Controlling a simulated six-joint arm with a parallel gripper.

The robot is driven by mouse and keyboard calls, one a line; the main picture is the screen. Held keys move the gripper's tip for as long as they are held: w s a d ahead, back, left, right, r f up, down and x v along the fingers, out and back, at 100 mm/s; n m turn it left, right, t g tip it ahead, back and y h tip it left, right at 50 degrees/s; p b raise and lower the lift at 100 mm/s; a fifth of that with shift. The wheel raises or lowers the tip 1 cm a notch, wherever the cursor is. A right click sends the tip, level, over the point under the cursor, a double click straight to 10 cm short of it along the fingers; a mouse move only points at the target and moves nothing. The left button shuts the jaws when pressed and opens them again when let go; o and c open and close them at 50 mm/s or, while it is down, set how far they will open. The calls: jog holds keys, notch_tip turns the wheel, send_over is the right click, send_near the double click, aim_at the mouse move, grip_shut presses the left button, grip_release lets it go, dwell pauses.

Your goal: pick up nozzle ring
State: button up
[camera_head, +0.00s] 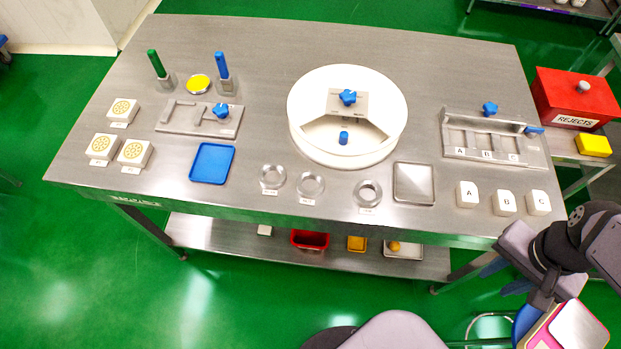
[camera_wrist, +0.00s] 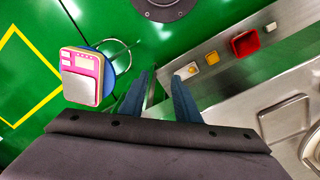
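Three metal rings lie in a row near the table's front edge in the head view: a left ring (camera_head: 272,177), a middle ring (camera_head: 310,185) and a right ring (camera_head: 368,193). Each has a small label in front, too small to read. The right ring looks thicker-walled. Part of a round metal piece (camera_wrist: 312,150) shows at the right edge of the wrist view, beside a square metal tray (camera_wrist: 287,115). My gripper (camera_head: 506,279) is beyond the table's front right corner, well right of the rings. In the wrist view its blue fingers (camera_wrist: 160,98) are apart with nothing between them.
The square tray (camera_head: 414,183) stands right of the right ring, then white blocks A (camera_head: 467,195), B and C. A large white round hopper (camera_head: 347,115) stands behind the rings. A blue tray (camera_head: 212,163) lies left. A pink-and-white device (camera_wrist: 82,78) is near my gripper.

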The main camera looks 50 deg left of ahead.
jog(key=shift+n, duration=0.5)
jog(key=a+r+p, duration=0.1)
jog(key=a, duration=0.3)
jog(key=a+r, duration=0.2)
jog(key=a, duration=0.2)
jog(key=w+a+r+p, duration=0.1)
jog(key=a, duration=0.4)
jog(key=shift+r+p, duration=0.35)
jog(key=shift+n, duration=0.3)
jog(key=s+a, duration=0.1)
jog(key=a, duration=0.2)
jog(key=s+a+r+p, duration=0.1)
jog(key=a, duration=0.2)
jog(key=s+a+r+p, duration=0.1)
jog(key=a, duration=0.2)
jog(key=shift+s, duration=0.1)
jog(key=s+a+r+p, duration=0.2)
jog(key=s+a, duration=0.4)
jog(key=a, duration=0.2)
jog(key=p, duration=0.1)
send_over(319, 188)
jog(key=shift+w+a+r+n, duration=0.1)
jog(key=shift+w+r+n, duration=0.05)
jog(key=shift+r+n, duration=0.15)
jog(key=shift+d+f+p, duration=0.2)
jog(key=shift+f+p, duration=0.6)
jog(key=shift+f, duration=2.95)
grip_shut()
